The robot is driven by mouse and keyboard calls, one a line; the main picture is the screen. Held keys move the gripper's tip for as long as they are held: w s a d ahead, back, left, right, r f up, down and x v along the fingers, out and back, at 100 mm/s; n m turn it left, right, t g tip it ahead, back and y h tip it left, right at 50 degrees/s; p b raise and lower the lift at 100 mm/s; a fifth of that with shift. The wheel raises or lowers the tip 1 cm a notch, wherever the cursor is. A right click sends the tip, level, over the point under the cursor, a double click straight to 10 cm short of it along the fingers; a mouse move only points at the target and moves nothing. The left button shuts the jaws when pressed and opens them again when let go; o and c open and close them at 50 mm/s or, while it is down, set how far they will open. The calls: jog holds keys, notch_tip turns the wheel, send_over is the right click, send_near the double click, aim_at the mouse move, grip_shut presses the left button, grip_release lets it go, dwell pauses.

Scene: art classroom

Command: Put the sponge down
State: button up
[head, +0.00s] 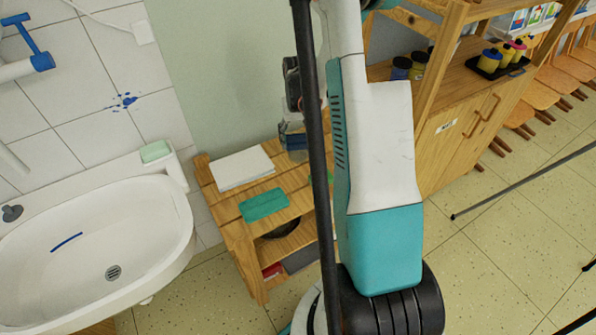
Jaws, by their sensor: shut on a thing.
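My gripper (292,85) is a dark shape seen partly behind a black pole, above the back of a small wooden table (232,222). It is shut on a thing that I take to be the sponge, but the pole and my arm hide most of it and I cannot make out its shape. A bluish, partly see-through thing (293,140) shows just below the gripper; I cannot tell whether they touch. A flat teal-green piece (265,205) lies near the table's front edge. A pale green block (156,152) rests on the sink's back corner.
A white sheet or stack of paper (242,168) lies on the table. The white sink (60,250) stands to the left, with a blue streak in its basin. A wooden shelf unit (440,150) with paint jars (490,60) stands at the right.

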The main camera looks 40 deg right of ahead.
aim_at(298, 174)
notch_tip(298, 174, down, 14)
jog(key=b, duration=0.5)
jog(key=shift+f, duration=0.2)
jog(key=o, duration=0.8)
jog(key=shift+o, duration=0.2)
jog(key=shift+f, duration=0.1)
